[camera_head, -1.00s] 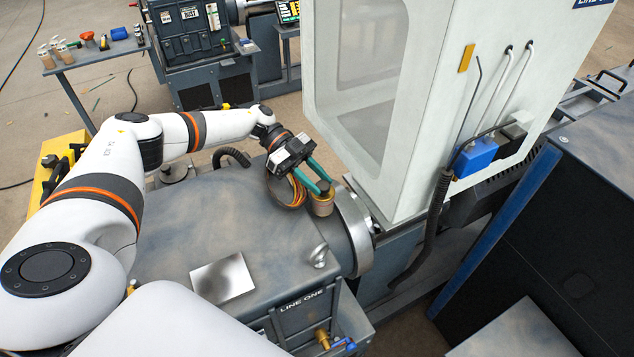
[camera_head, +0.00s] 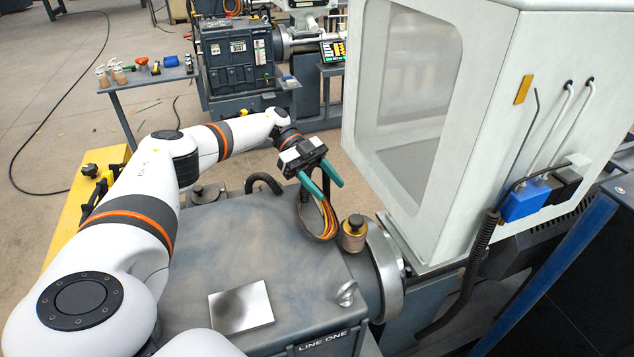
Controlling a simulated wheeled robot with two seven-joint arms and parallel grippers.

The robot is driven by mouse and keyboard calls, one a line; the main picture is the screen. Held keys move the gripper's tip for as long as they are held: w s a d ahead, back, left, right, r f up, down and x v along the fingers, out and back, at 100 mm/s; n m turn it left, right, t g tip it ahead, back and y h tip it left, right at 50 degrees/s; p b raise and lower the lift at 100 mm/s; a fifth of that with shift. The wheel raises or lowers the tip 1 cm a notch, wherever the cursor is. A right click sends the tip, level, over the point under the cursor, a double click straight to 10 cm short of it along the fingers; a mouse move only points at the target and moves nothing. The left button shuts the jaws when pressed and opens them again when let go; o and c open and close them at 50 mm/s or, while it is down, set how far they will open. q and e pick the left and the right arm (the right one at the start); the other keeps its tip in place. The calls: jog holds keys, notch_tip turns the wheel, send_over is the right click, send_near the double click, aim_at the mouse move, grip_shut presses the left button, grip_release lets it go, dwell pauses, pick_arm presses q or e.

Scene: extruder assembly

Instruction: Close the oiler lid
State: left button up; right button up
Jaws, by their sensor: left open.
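The oiler (camera_head: 353,241) is a small brass-coloured cup standing upright at the right end of the grey machine housing, beside a large metal ring. A brownish round lid with a small knob (camera_head: 355,221) shows on top of it; at this size I cannot tell whether it sits fully shut. My left gripper (camera_head: 331,191) has green fingers, spread apart and empty. In the picture it is above and slightly left of the oiler, clear of it. My right gripper is not in view.
A coil of orange-brown cable (camera_head: 325,220) is close left of the oiler. The tall white cabinet (camera_head: 490,150) stands right behind it. A lifting eye (camera_head: 347,292) and a shiny plate (camera_head: 241,306) are on the grey housing (camera_head: 240,240), whose middle is clear.

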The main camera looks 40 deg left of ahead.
pick_arm(q)
jog(key=shift+b+v, duration=0.45)
jog(key=shift+v, duration=1.15)
